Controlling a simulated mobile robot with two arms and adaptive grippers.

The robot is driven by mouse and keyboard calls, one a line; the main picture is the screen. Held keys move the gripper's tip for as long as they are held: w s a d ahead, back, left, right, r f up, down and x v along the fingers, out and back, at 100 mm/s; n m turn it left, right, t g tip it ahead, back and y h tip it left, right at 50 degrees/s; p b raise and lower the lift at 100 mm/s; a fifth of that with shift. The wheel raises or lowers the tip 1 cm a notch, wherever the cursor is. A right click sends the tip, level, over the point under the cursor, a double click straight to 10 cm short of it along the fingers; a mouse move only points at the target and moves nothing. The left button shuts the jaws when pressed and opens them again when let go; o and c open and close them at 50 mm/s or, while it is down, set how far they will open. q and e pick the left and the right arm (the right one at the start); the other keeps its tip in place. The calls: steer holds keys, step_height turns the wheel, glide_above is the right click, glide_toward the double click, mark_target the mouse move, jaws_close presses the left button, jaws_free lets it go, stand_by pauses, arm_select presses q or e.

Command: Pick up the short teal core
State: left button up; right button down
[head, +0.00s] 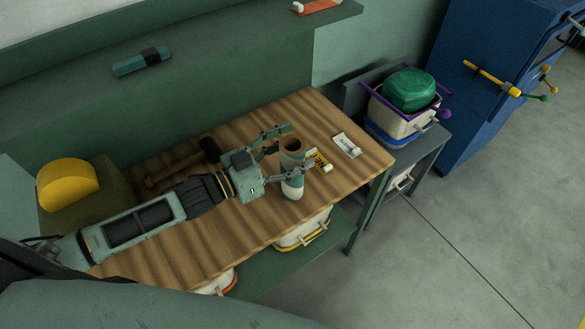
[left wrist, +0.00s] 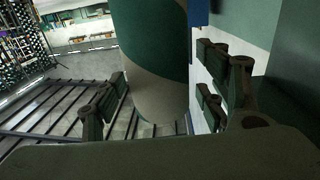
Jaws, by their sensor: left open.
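A short upright tube (head: 292,170) with a hollow brown top and teal and pale bands stands on the slatted wooden table (head: 240,222). In the left wrist view the tube (left wrist: 152,60) shows close up, teal above and pale below, between the fingers. My left gripper (head: 284,157) is open, with one finger on each side of the tube; I cannot tell whether they touch it. The gripper's fingers also show in the left wrist view (left wrist: 165,100). The tube's far side is hidden. My right gripper is not in view.
A dark-headed mallet (head: 210,149) lies behind the arm. A yellow roll (head: 68,184) is at left. A teal cylinder (head: 142,62) lies on the ledge. Bins stand below and at right.

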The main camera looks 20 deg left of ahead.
arm_select(q)
steer(key=shift+c, duration=0.3)
jaws_close()
steer(key=shift+r, duration=0.1)
stand_by(0.4)
